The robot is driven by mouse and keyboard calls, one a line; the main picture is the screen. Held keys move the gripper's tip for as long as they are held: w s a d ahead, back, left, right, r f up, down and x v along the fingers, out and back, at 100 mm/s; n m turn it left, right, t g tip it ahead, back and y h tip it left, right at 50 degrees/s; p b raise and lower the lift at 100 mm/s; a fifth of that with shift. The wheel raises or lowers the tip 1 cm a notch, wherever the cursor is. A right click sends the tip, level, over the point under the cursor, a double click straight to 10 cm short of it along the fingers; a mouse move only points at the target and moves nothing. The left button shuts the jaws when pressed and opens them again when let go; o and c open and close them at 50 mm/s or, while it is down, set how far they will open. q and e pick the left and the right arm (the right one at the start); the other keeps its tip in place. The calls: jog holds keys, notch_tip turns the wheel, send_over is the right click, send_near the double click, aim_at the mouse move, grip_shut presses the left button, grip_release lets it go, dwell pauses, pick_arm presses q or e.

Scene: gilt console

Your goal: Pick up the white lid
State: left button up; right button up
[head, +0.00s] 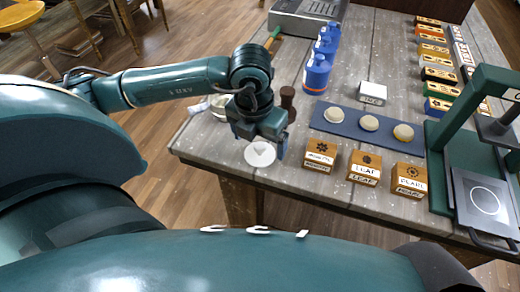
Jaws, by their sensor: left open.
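The white lid (260,155) is a round white disc near the front left edge of the grey wooden table. My left gripper (261,139) is right at the lid, pointing down, with its jaws open. It covers the upper part of the lid. I cannot tell whether the fingers touch the lid. My right gripper is not in view.
Labelled wooden blocks (364,168), a blue tray (340,124) with pale discs and a green press (445,150) stand to the right.

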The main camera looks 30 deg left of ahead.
pick_arm(q)
jog(key=shift+w+f, duration=0.2)
jog(key=shift+f, duration=1.2)
jog(key=shift+c, duration=0.5)
jog(key=c, duration=1)
jog(key=shift+o, duration=0.2)
jog(key=shift+r, duration=0.1)
